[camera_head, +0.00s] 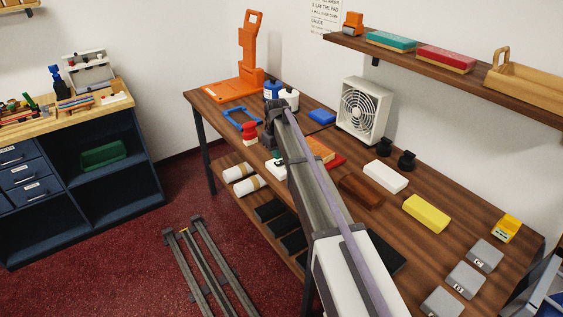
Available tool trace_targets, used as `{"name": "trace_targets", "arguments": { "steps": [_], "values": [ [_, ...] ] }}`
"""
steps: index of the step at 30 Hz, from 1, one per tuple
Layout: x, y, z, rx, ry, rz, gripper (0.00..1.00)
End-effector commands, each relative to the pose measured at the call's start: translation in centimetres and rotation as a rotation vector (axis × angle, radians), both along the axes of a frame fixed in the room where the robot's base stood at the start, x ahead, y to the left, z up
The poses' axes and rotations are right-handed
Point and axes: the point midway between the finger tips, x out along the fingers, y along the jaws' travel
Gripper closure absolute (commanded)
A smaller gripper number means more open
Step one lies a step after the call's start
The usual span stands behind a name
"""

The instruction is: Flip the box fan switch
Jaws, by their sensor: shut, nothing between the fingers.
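The box fan (364,111) is a cream-white square case with a round dark grille. It stands upright at the back of the wooden counter (438,252), against the wall and below the shelf. Its switch cannot be made out at this size. My arm reaches from the lower right up across the counter. My gripper (270,118) is at its far end, left of the fan and apart from it, near a white and a blue container. It is shut, with nothing seen held; its fingertips are small and dark.
A wooden shelf (450,72) overhangs the counter. Two black knobs (395,156) stand right of the fan. A blue block (322,116), white block (385,176) and yellow block (426,213) lie on the counter. An orange stand (250,58) is at the far left end.

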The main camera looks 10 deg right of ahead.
Motion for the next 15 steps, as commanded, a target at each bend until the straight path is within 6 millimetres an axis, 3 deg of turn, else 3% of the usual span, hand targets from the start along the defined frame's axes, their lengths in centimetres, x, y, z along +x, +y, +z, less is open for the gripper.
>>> {"name": "trace_targets", "arguments": {
  "steps": [15],
  "values": [
    [0.0,0.0,-0.78,0.0,0.0,0.0,1.0]
  ]
}}
